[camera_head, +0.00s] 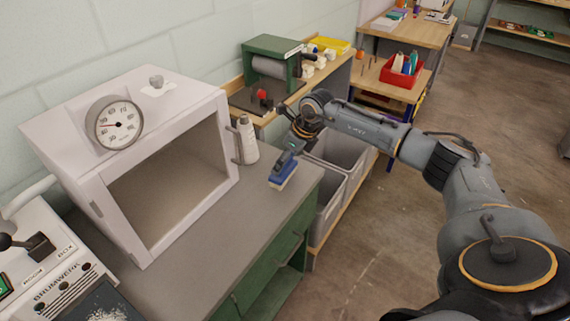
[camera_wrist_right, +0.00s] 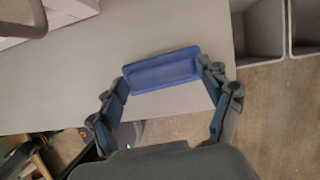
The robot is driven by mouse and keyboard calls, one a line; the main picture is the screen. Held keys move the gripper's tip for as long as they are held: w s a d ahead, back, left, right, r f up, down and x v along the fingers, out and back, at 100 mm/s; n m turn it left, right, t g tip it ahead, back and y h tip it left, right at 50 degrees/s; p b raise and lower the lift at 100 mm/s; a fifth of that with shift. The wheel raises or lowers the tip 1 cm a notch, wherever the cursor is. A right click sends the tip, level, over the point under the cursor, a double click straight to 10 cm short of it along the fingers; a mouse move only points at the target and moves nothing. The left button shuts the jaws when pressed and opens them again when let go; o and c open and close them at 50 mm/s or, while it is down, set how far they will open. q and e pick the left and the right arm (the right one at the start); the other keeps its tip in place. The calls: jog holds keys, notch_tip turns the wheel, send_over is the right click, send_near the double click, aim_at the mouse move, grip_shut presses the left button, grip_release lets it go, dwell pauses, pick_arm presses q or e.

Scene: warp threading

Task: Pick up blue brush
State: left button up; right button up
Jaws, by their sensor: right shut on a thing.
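The blue brush (camera_head: 284,172) has a blue top and pale bristles below. In the right wrist view the blue brush (camera_wrist_right: 161,70) lies between the two fingertips of my right gripper (camera_wrist_right: 163,84). I cannot tell whether the bristles touch the bench top. My left gripper is not in view.
A white oven-like box (camera_head: 150,100) with a dial stands on the bench, its front open. A white bottle (camera_head: 247,140) stands beside it, close to my right gripper. Grey bins (camera_head: 326,190) stand right of the bench. A green roller machine (camera_head: 272,62) is behind.

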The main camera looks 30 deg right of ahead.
notch_tip(320, 180, up, 2)
jog(key=shift+w+r+b, duration=0.1)
jog(key=shift+r+b, duration=0.05)
jog(key=shift+b, duration=0.5)
jog(key=s+a+r+b, duration=0.2)
jog(key=s+r+b, duration=0.2)
jog(key=s+r, duration=0.6)
jog(key=s, duration=0.4)
jog(key=shift+a, duration=0.25)
